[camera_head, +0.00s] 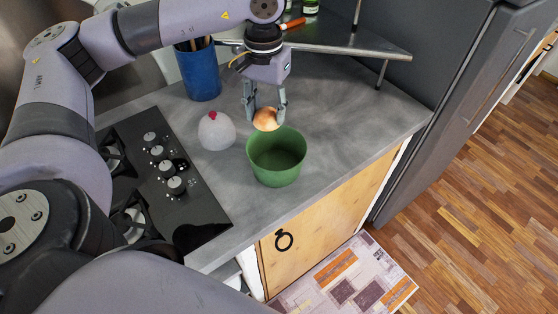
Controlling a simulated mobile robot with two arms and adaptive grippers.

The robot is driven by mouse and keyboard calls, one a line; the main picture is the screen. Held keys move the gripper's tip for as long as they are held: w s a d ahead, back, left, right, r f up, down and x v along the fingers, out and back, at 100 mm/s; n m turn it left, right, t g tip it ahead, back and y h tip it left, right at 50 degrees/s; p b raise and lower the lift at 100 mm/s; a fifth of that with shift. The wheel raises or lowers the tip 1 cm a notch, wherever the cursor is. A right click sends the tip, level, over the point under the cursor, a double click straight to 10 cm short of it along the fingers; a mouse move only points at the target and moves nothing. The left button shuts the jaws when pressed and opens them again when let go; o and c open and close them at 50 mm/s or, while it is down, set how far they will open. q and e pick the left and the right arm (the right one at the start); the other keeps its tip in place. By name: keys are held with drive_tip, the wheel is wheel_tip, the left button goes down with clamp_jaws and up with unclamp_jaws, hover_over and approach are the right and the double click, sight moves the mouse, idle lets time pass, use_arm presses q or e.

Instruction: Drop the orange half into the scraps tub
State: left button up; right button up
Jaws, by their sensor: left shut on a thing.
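My left gripper (265,112) points down and is shut on the orange half (266,119), a small round orange-brown piece. It holds the orange half over the back rim area of the green scraps tub (277,175). The tub is open-topped and stands on the grey counter near its front edge; its visible inside looks empty. Whether the orange half touches the rim cannot be told. My right gripper does not show.
A whitish round object with a red top (216,131) stands just left of the tub. A black cooktop (165,180) lies further left. A blue utensil holder (198,72) and a metal shelf (350,48) stand behind. The counter right of the tub is clear.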

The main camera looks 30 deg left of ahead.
use_arm(q)
wheel_tip(320, 180, down, 2)
drive_tip(key=shift+w+d+f+b, duration=0.1)
drive_tip(key=shift+f+b, duration=0.15)
drive_tip(key=shift+b, duration=0.25)
drive_tip(key=shift+f, duration=0.3)
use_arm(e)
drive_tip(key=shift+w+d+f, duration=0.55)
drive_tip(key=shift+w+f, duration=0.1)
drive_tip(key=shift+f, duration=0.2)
use_arm(q)
drive_tip(key=o, duration=1.5)
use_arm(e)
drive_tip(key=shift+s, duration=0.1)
use_arm(q)
drive_tip(key=shift+r, duration=0.2)
wheel_tip(320, 180, up, 12)
drive_tip(key=shift+f, duration=0.15)
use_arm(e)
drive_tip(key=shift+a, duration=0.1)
use_arm(q)
drive_tip(key=shift+f, duration=0.1)
